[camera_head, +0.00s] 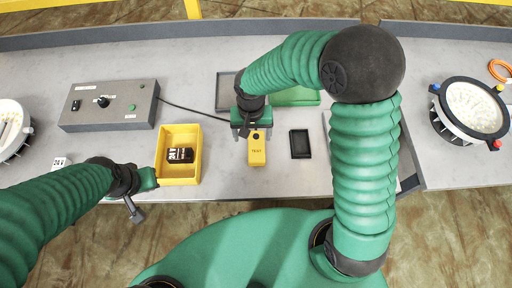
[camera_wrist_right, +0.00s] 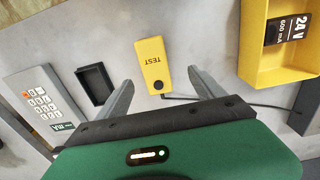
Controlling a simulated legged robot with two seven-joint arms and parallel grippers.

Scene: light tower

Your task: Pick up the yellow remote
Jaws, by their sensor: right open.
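The yellow remote (camera_head: 257,150), marked TEST, lies on the grey table in the head view. It also shows in the right wrist view (camera_wrist_right: 153,63), with a dark round button at its near end and a black cable beside it. My right gripper (camera_wrist_right: 160,95) is open, and its two grey fingers point toward the remote from either side, not closed on it. In the head view the right gripper (camera_head: 250,130) hangs over the remote's far end and hides part of it. My left gripper (camera_head: 140,195) is at the table's front edge, left of the yellow bin; its jaws are unclear.
A yellow bin (camera_head: 163,166) holding a black 24V block (camera_head: 180,155) stands left of the remote. A small black tray (camera_head: 300,144) lies to its right. A grey control box (camera_head: 110,105) with knobs is further left. A round white-topped fixture (camera_head: 472,108) stands at the right.

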